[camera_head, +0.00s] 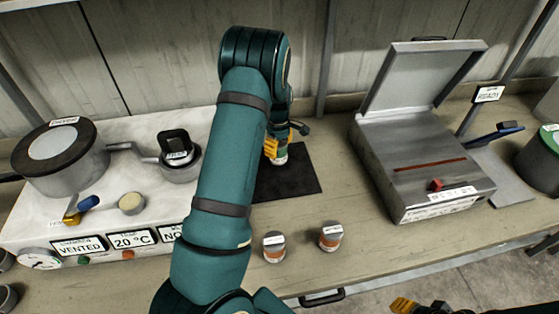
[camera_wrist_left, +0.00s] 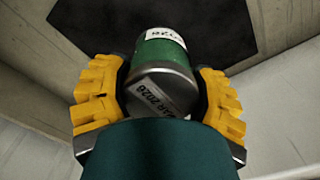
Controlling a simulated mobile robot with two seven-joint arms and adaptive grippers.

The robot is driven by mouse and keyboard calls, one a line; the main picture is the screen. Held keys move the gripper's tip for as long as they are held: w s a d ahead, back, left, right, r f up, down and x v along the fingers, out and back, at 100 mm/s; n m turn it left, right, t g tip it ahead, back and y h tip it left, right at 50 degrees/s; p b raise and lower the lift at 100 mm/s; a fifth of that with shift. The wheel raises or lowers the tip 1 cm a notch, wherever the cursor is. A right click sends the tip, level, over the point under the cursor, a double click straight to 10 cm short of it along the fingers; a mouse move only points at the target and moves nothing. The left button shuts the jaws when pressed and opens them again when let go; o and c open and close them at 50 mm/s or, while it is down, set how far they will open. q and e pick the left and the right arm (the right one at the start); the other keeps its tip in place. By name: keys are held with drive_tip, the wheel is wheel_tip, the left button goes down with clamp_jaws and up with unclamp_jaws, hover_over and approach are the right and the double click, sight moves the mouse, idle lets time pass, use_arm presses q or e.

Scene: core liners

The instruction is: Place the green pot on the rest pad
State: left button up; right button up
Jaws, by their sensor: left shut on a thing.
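My left gripper (camera_head: 274,148) is shut on the green pot (camera_wrist_left: 158,48). In the left wrist view, the pot sits between the yellow fingers (camera_wrist_left: 160,98); it has a green body and a white label. In the head view, only a small light-topped part of the pot (camera_head: 280,160) shows below the fingers. The black rest pad (camera_head: 298,180) lies flat on the bench, partly hidden by my left arm. The pot is over the pad's rear part; I cannot tell whether it touches. One yellow finger of my right gripper (camera_head: 404,305) shows at the bottom edge.
Two small labelled pots (camera_head: 273,248) (camera_head: 331,237) stand near the bench's front edge. A grey box with its lid raised (camera_head: 420,165) stands to the right. A white apparatus (camera_head: 130,170) fills the left. A large green-lidded container (camera_head: 540,165) is at the far right.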

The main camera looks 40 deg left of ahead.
sight(279, 158)
use_arm(q)
drive_tip(key=shift+f, duration=2.6)
drive_tip(key=shift+f, duration=0.1)
drive_tip(key=o, duration=1.4)
wheel_tip(279, 158, up, 12)
drive_tip(key=shift+r, duration=0.15)
